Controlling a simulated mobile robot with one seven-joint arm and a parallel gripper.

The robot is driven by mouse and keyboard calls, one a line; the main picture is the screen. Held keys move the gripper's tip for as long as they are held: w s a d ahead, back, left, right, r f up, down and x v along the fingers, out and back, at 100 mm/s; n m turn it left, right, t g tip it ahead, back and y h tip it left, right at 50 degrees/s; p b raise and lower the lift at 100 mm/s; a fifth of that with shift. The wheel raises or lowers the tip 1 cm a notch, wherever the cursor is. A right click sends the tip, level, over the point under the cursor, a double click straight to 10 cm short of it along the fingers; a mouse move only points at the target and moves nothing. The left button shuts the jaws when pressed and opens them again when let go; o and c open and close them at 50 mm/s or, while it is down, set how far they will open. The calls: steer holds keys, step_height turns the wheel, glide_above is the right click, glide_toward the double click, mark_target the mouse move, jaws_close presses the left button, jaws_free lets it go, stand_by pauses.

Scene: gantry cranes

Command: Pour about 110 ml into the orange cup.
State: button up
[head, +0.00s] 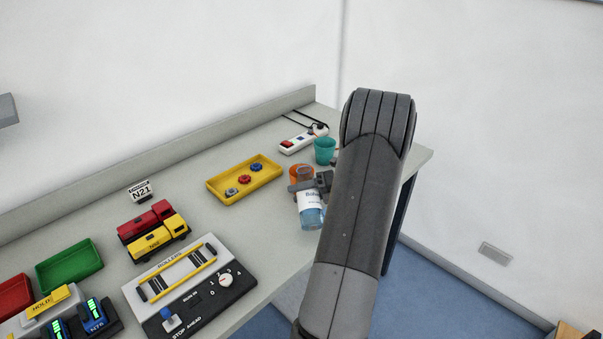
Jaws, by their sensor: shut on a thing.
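The orange cup (299,172) stands near the right end of the bench, partly hidden behind my gripper and the bottle. My gripper (309,186) is shut on a clear bottle (311,216) with a white label and blue contents, gripping it near its top. The bottle is in front of the orange cup in the picture, near the bench's front edge. It looks roughly upright; whether it touches the bench I cannot tell. The liquid level in the cup is not visible. My arm hides the area just right of the gripper.
A teal cup (324,151) stands behind the orange cup, by a white power strip (297,141). A yellow tray (215,189) with knobs lies to the left. Toy trucks (157,240), a control panel (191,289) and a green tray (69,266) fill the left side.

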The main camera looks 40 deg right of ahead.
steer(key=shift+f, duration=0.35)
steer(key=r+n, duration=0.1)
steer(key=w+r+n+t, duration=0.1)
steer(key=n, duration=0.1)
steer(key=shift+d, duration=0.4)
steer(key=shift+w+d+r+n+t+h, duration=0.15)
steer(key=shift+r+n+t+h, duration=0.2)
steer(key=shift+n, duration=0.65)
steer(key=n, duration=0.1)
steer(key=n+t, duration=0.1)
steer(key=r+n, duration=0.1)
steer(key=shift+s+a, duration=0.3)
steer(key=shift+s+a+n+t+b, duration=0.15)
steer(key=shift+n+t+b, duration=0.3)
steer(key=shift+n, duration=1.15)
